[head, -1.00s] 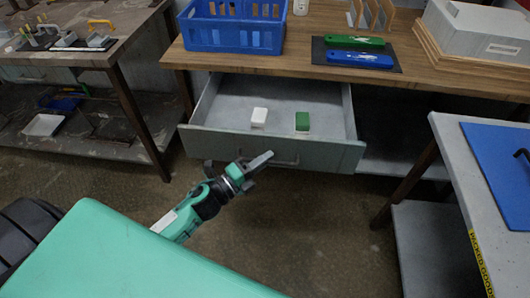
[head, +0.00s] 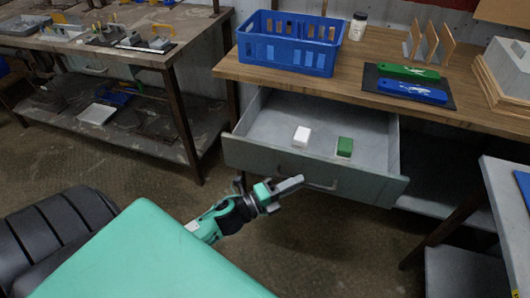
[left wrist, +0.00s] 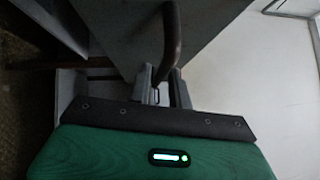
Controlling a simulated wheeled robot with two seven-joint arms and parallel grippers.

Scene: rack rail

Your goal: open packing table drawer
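The packing table (head: 300,75) has a grey drawer (head: 315,172) standing well out, open. A white block (head: 301,136) and a green block (head: 344,147) lie inside it. The drawer handle (head: 325,187) is a bar on the drawer front. My left gripper (head: 298,182) is at the handle's left part, low in front of the drawer. In the left wrist view, the handle (left wrist: 172,38) runs down between the fingertips of my left gripper (left wrist: 161,78), which look closed around it. The exact contact is dark and partly hidden. My right gripper is out of view.
A blue crate (head: 290,62), a white bottle (head: 357,27) and green and blue tools (head: 410,88) on a dark mat stand on the tabletop. A cluttered bench (head: 190,55) is at left. A grey table (head: 500,190) stands at right. Floor before the drawer is clear.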

